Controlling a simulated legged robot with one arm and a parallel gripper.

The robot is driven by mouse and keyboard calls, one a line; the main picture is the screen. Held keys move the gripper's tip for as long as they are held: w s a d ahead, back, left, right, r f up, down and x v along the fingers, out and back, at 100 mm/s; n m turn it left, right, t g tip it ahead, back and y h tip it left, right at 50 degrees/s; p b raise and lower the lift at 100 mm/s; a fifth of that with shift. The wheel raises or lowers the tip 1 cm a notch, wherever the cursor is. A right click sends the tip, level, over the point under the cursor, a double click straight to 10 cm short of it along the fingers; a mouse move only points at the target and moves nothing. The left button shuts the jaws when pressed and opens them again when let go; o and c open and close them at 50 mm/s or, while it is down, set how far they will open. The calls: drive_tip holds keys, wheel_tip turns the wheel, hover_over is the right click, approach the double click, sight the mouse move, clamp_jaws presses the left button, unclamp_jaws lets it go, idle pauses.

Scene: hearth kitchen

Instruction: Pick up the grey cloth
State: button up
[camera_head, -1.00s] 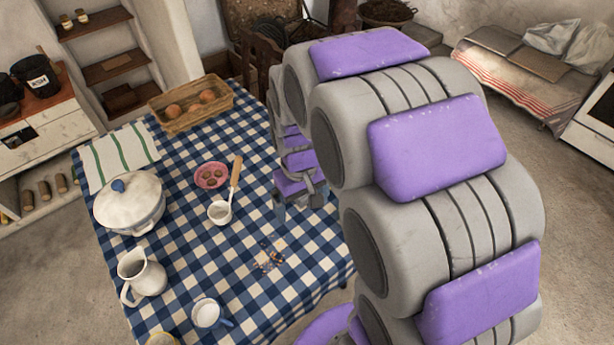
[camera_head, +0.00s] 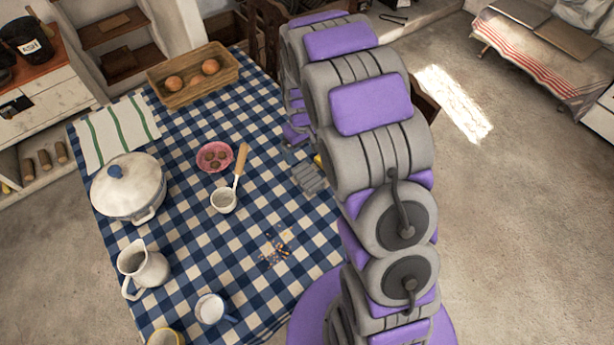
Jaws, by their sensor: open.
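A grey, ribbed-looking piece, seemingly the grey cloth (camera_head: 310,178), lies on the blue-and-white checked tablecloth (camera_head: 262,205) near the table's right side. My arm covers part of the area just right of it. My gripper (camera_head: 293,143) shows only in part, left of my arm and just beyond the cloth. It is open and appears empty, apart from the cloth. Its fingertips are small and partly hidden, so its height over the table is unclear.
A ladle (camera_head: 224,200) and a pink bowl (camera_head: 214,157) lie left of the cloth. A tureen (camera_head: 128,187), jug (camera_head: 142,268), mug (camera_head: 211,308) and egg basket (camera_head: 193,79) stand around the table. A small yellow thing (camera_head: 318,160) shows beside my arm. Crumbs lie nearer the front.

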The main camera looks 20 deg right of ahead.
drive_tip(key=b, duration=0.2)
hover_over(307, 174)
drive_tip(key=s, duration=0.1)
wheel_tip(307, 174, down, 10)
drive_tip(key=shift+d+r, duration=0.15)
drive_tip(key=shift+a+f, duration=0.3)
drive_tip(key=shift+f, duration=0.05)
drive_tip(key=f, duration=0.1)
drive_tip(key=f+b, duration=0.1)
drive_tip(key=f, duration=0.1)
drive_tip(key=w+f, duration=0.1)
drive_tip(key=shift+a+f, duration=0.15)
drive_tip(key=shift+a, duration=0.1)
drive_tip(key=shift+d+f+b, duration=0.2)
drive_tip(key=shift+f+b, duration=0.1)
drive_tip(key=shift+d, duration=0.3)
drive_tip(key=shift+c, duration=0.4)
drive_tip(key=shift+a, duration=0.5)
drive_tip(key=c, duration=0.6)
drive_tip(key=shift+d, duration=0.35)
drive_tip(key=c, duration=0.4)
drive_tip(key=shift+r, duration=0.1)
